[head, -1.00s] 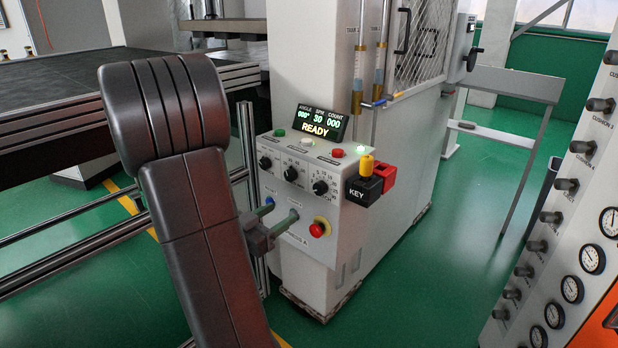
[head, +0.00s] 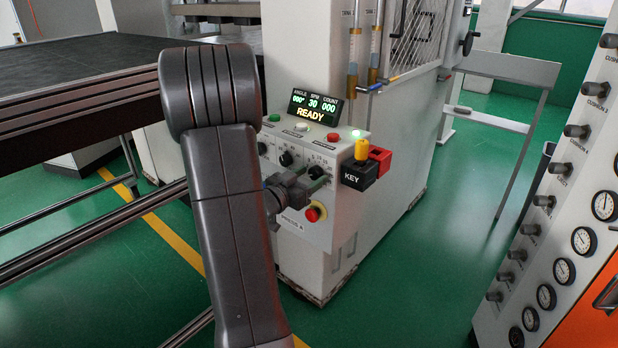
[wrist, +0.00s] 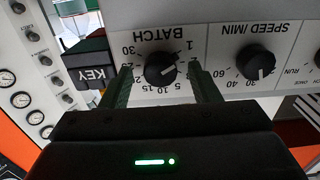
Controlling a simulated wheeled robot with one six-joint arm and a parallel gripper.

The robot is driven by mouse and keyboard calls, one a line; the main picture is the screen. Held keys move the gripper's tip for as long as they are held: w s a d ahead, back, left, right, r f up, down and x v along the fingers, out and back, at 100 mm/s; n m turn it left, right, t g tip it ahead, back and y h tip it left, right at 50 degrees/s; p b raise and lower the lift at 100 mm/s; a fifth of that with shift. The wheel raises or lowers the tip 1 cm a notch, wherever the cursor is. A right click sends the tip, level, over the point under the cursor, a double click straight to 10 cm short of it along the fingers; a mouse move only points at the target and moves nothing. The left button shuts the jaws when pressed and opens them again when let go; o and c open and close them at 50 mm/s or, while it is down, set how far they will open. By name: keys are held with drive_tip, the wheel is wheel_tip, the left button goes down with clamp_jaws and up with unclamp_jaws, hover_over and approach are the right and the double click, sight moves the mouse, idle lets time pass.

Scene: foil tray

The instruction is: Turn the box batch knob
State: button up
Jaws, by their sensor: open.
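The batch knob (wrist: 160,70) is black and round, under the word BATCH, which appears upside down in the wrist view. A pale mark on its face points to the right side of that view; the exact number is unclear. My gripper (wrist: 164,82) is open, with one finger on each side of the knob and visible gaps between. Whether the fingertips touch the panel is unclear. In the head view my gripper (head: 322,173) is at the rightmost knob of the control box (head: 335,232), partly covering it.
The speed knob (wrist: 256,62) sits beside the batch knob. A black KEY block (head: 357,175) with a yellow top and a red block (head: 380,159) stick out close to my gripper. A red stop button (head: 314,212) is below. The display (head: 315,107) reads READY.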

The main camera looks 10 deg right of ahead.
drive_tip(key=c, duration=1)
drive_tip(key=shift+f+m+b, duration=0.1)
drive_tip(key=shift+m+b, duration=0.2)
drive_tip(key=shift+m+b, duration=2.2)
drive_tip(key=shift+m, duration=0.4)
drive_tip(key=o, duration=1)
